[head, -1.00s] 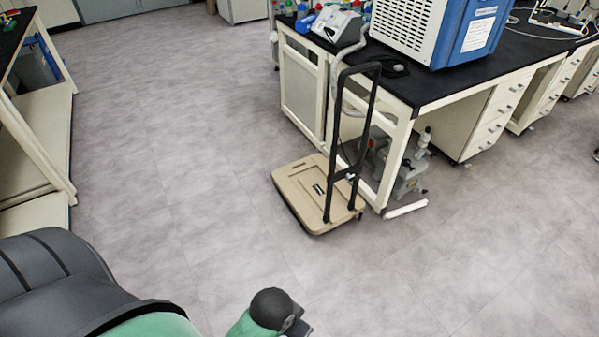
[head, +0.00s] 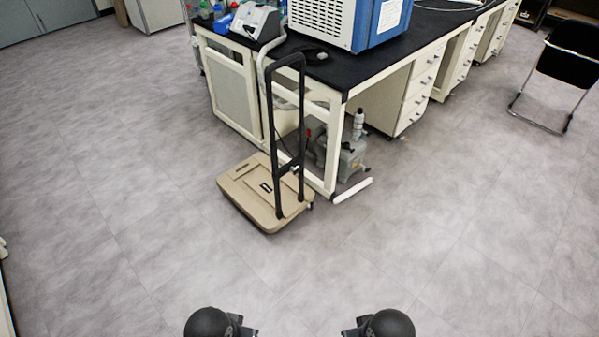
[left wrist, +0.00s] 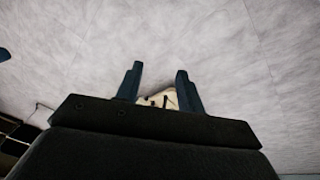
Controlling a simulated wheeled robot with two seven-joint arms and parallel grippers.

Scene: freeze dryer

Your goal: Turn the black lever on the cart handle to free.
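The cart stands on the floor in the head view, with a flat tan deck (head: 240,190) and an upright black handle (head: 301,110) shaped like a tall loop. A dark crosspiece (head: 288,167) joins the two posts low down; I cannot make out the black lever separately. The left wrist view shows my left gripper (left wrist: 158,82) with its two fingers apart and nothing held. A small tan part of the cart (left wrist: 170,98) shows between them, some distance away. In the head view, only dark rounded parts of my two arms show at the bottom edge. My right gripper's fingers are not visible.
A lab bench (head: 230,40) with a black top stands right behind the cart, close to the handle. A grey pump (head: 350,155) sits under it, and a white bar (head: 352,190) lies on the floor. A black chair (head: 568,65) is at right. The floor before the cart is clear.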

